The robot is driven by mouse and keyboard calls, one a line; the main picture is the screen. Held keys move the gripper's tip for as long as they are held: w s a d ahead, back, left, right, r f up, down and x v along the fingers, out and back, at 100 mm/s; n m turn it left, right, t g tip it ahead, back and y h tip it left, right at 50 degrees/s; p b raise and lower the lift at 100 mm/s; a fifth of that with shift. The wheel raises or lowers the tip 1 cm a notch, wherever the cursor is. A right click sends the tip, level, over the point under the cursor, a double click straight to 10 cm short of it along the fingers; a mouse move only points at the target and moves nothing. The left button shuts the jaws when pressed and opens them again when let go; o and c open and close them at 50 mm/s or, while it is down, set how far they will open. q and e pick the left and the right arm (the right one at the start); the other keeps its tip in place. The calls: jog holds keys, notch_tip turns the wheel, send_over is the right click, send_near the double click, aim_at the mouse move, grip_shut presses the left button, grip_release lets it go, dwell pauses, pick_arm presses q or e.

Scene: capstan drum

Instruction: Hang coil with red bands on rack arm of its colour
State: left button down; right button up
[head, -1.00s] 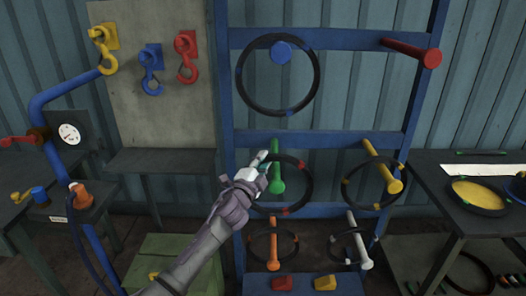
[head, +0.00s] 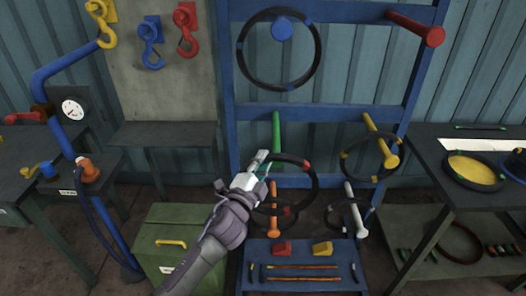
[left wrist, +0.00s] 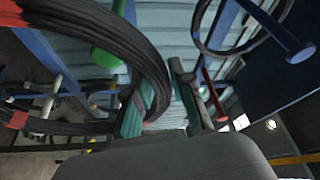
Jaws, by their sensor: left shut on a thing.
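The black coil with red bands (head: 317,183) hangs from my left gripper (head: 262,163), which is shut on its upper left part. The coil and its bands also show large in the left wrist view (left wrist: 110,35), running between the fingers (left wrist: 155,100). The green rack arm (head: 276,130) is right behind the coil's top; its end is hidden in the head view. Its green end (left wrist: 106,57) shows close to the coil in the left wrist view; I cannot tell whether it is through the ring. The red rack arm (head: 418,30) at the upper right is bare. My right gripper is out of view.
A blue-banded coil (head: 240,62) hangs on the blue arm (head: 281,29). The yellow arm (head: 382,142), white arm (head: 354,210) and orange arm (head: 273,219) are close by; yellow and white carry coils. A side table (head: 430,150) stands right, a green box (head: 165,262) lower left.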

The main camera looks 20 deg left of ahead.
pick_arm(q)
jog(key=shift+s+d+r+p, duration=0.15)
jog(key=shift+s+d, duration=0.1)
jog(key=shift+s, duration=0.7)
jog(key=shift+s+d+r+p, duration=0.15)
jog(key=shift+s+d, duration=0.15)
jog(key=shift+s, duration=0.6)
jog(key=shift+s+d+r+p, duration=0.15)
jog(key=shift+s+d, duration=0.1)
jog(key=shift+s, duration=0.7)
